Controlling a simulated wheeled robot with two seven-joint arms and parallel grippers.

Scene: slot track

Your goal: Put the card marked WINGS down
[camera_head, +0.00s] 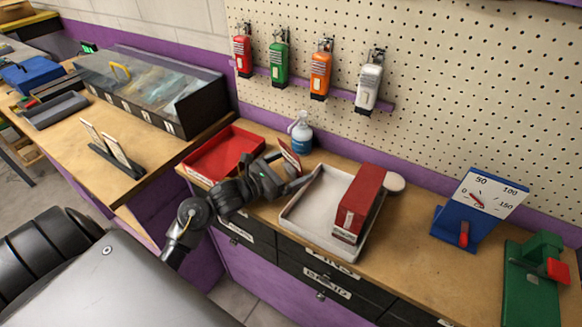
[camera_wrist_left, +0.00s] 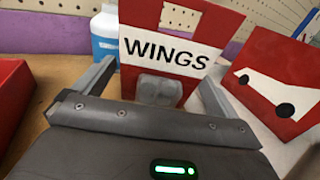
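The card marked WINGS (camera_wrist_left: 172,52) is red with a white band and black letters. It stands upright or slightly tilted in front of my left gripper in the left wrist view. In the head view the card (camera_head: 290,157) shows small and partly hidden, between the red tray and the white tray. My left gripper (camera_head: 287,171) is open, its two fingers (camera_wrist_left: 157,86) spread to either side of the card's lower part with gaps visible. A small grey piece shows at the card's lower middle; I cannot tell what it is. My right gripper is out of view.
A red tray (camera_head: 240,136) lies left of the gripper, and a white tray (camera_head: 293,213) holding a red box (camera_head: 371,190) lies right.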

